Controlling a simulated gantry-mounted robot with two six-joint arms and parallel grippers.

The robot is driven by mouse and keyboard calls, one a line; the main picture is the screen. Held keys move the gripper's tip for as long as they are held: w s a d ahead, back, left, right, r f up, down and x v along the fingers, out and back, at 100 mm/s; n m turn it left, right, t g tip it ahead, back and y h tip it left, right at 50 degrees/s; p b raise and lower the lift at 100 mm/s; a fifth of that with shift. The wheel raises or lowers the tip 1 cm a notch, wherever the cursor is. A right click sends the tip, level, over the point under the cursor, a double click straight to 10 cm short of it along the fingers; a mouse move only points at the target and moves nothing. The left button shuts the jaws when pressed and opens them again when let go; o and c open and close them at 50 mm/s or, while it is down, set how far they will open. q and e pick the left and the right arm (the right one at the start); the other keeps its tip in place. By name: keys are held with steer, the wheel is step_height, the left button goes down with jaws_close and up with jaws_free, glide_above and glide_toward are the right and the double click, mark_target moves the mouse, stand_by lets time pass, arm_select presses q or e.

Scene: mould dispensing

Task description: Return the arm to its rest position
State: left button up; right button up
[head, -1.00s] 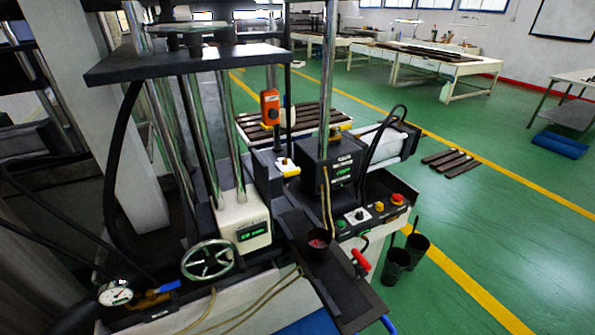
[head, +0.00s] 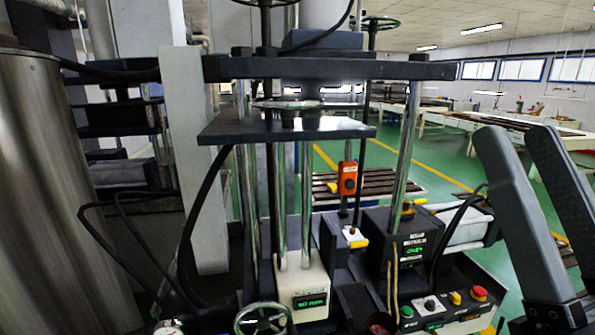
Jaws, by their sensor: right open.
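My right gripper (head: 518,138) is at the right edge of the head view. Its two long dark grey fingers point up and stand apart, with nothing between them. It is in front of the right side of the press and touches nothing that I can see. The lower part of the gripper and its arm are cut off by the frame. My left gripper is not in view.
A press with a dark upper plate (head: 290,126) and steel columns fills the middle. A control panel (head: 440,303) with coloured buttons is left of my right gripper. A handwheel (head: 262,320) shows at the bottom. Green floor lies behind.

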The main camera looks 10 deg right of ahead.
step_height(320, 180, up, 34)
steer(key=p, duration=3.4)
steer(key=shift+w+f+y, duration=0.15)
steer(key=shift+w+y, duration=0.15)
steer(key=shift+w, duration=0.1)
steer(key=shift+a, duration=0.1)
